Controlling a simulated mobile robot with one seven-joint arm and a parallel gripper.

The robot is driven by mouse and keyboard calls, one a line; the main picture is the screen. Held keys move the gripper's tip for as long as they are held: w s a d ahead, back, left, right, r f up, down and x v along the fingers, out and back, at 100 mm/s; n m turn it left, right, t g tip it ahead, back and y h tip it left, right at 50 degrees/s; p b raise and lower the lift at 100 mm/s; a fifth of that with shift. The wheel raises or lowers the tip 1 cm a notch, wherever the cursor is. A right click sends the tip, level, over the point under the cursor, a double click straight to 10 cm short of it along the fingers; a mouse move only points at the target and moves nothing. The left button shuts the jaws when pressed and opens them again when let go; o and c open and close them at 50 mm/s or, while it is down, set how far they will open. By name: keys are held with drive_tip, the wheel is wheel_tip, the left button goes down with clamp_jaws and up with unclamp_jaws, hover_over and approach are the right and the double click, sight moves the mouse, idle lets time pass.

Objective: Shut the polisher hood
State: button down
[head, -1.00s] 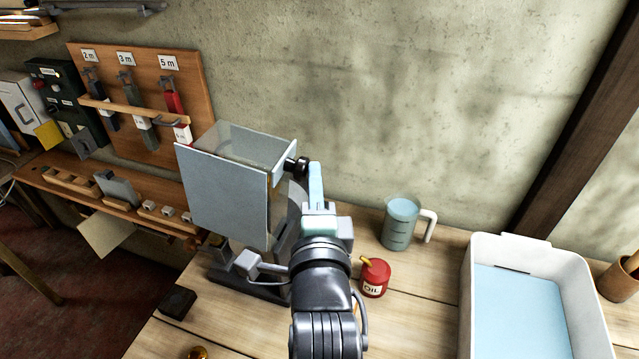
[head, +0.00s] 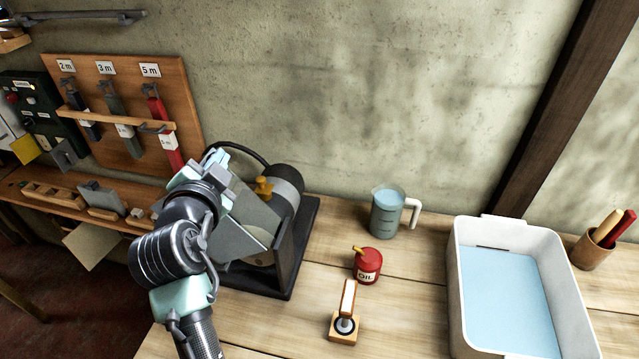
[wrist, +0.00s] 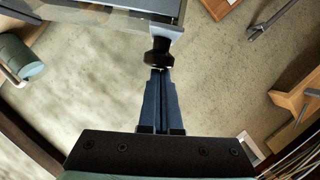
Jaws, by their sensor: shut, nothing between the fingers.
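The polisher (head: 298,250) stands on the bench left of centre in the head view. Its grey hood (head: 250,212) lies low and tilted over the front of the machine, partly hidden by my arm. I cannot tell whether it is fully down. In the wrist view a piece of the hood (wrist: 100,14) shows at the top, with a black knob (wrist: 160,52) on its edge. My gripper (head: 216,155) is at the hood's far left side. In the wrist view its shut, empty fingers (wrist: 160,73) point at the knob, touching or very close to it.
A red oil can (head: 367,266), a blue measuring jug (head: 387,215) and a small wooden stand (head: 345,325) are right of the polisher. A white tub (head: 470,330) is farther right. A tool board (head: 190,100) hangs behind my gripper. Bare bench lies in front.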

drive_tip(key=a, duration=0.1)
drive_tip(key=a+f+n+b, duration=0.1)
drive_tip(key=w+a+f, duration=0.1)
drive_tip(key=shift+a+g+h+b, duration=0.15)
drive_tip(key=shift+g+h+b, duration=0.15)
drive_tip(key=shift+b, duration=0.05)
drive_tip(key=shift+n, duration=0.3)
drive_tip(key=shift+r, duration=0.1)
